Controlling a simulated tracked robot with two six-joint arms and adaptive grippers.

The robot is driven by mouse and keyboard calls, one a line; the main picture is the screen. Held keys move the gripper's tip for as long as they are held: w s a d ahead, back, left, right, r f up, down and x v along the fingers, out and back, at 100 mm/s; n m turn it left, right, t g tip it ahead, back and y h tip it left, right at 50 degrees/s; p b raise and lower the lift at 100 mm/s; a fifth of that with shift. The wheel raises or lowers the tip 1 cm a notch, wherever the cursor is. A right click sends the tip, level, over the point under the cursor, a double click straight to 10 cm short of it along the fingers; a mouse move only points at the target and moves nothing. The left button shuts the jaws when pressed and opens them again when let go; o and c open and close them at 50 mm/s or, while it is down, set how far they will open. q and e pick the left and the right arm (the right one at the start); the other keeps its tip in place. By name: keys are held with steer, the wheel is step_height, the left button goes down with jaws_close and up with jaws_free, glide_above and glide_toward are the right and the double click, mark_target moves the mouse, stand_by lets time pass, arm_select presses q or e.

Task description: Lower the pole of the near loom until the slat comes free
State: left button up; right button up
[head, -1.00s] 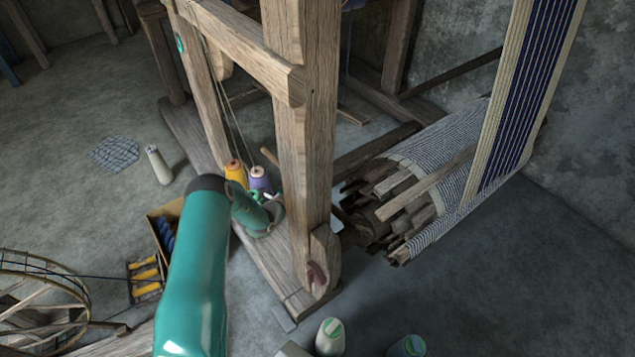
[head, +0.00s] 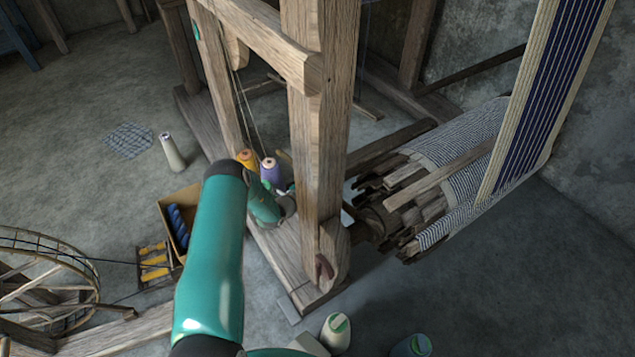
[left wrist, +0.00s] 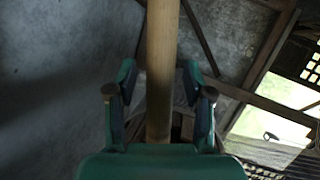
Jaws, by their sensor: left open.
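The near loom is a frame of weathered wood with a thick upright post (head: 318,130). To the right of the post is a roll of striped cloth (head: 470,130) with several wooden slats around it. One pale slat (head: 440,178) lies slantwise across the roll. In the left wrist view, a round wooden pole (left wrist: 162,60) runs from the top edge down between the fingers of my left gripper (left wrist: 160,92). The fingers are open, one on each side, with gaps to the pole. In the head view, my left wrist is beside the post, and the fingers are mostly hidden. My right gripper is not in view.
An orange cone (head: 247,158) and a purple cone (head: 269,170) of yarn stand by my left wrist. A box of blue spools (head: 178,222), a spinning wheel (head: 45,275) and a white cone (head: 172,152) are to the left. More cones (head: 336,333) stand at the post's foot.

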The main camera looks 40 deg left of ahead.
arm_select(q)
steer(key=shift+s, duration=0.1)
steer(key=v, duration=1.1)
steer(key=shift+s+r, duration=0.15)
steer(key=shift+s, duration=0.25)
steer(key=shift+d, duration=0.1)
